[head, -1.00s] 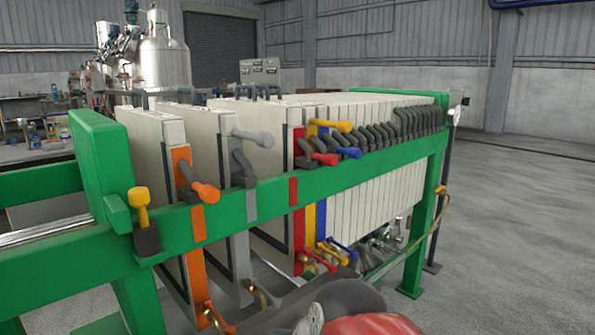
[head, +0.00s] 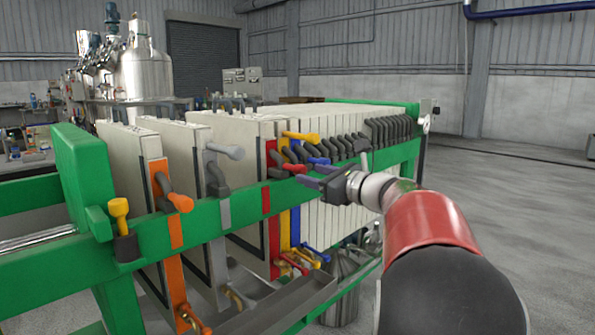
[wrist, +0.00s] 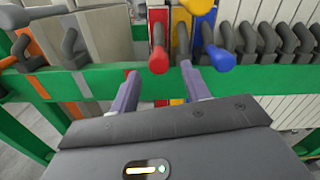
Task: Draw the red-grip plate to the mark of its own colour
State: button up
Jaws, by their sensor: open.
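The red grip (head: 297,168) sticks out from the red-edged plate (head: 271,155), at the front of the packed plates. The red mark (head: 266,200) is on the green rail, a little left of the grip. My gripper (head: 308,176) is open and empty, in front of the rail and close to the red grip. In the wrist view, the red grip (wrist: 159,57) shows between and just beyond the fingertips of my gripper (wrist: 160,72). The fingers partly hide the rail there.
Yellow (head: 300,136) and blue (head: 317,161) grips sit close beside the red one. Grey (head: 225,151) and orange (head: 180,202) grips are on plates to the left, with gaps between. A yellow knob (head: 118,208) stands on the rail. Floor at right is clear.

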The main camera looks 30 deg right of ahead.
aim_at(304, 172)
jog(key=x, duration=0.5)
jog(key=shift+w+a, duration=0.1)
jog(key=shift+w, duration=0.05)
grip_shut()
